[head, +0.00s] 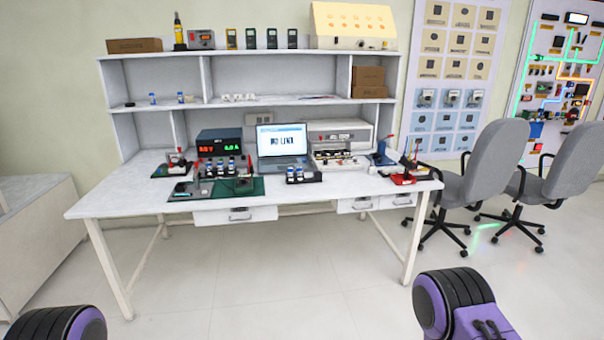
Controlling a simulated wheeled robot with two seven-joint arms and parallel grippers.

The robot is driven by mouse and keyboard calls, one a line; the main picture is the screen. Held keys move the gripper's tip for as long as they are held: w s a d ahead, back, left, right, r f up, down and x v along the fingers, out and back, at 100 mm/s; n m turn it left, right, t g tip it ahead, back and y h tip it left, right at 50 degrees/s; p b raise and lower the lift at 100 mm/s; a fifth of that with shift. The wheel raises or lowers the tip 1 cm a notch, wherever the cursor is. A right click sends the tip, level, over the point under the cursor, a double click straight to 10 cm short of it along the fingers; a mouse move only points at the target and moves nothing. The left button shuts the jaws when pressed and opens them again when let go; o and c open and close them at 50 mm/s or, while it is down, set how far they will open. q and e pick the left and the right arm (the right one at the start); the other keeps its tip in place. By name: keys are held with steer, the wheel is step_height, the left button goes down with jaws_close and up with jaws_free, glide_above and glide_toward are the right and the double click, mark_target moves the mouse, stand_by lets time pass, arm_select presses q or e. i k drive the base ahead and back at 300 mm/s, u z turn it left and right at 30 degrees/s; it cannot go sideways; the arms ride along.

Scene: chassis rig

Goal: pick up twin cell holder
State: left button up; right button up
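A small black holder (313,178) lies near the front edge of the workbench, just in front of the laptop. Small blue-and-white cells (294,173) stand at its left part; it looks like the twin cell holder, but it is too small to be sure. Another dark rack with several similar cells (220,168) stands to its left on a green mat. Only rounded purple-and-black parts of my two arms show at the bottom edge, far from the bench. Neither gripper's fingertips can be seen.
Shelves rise behind. Grey chairs (491,165) stand at the right. The floor (262,290) before the bench is clear.

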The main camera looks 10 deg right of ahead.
mark_target(294, 179)
steer(key=z, duration=0.55)
steer(key=i, duration=2)
steer(key=u, duration=0.6)
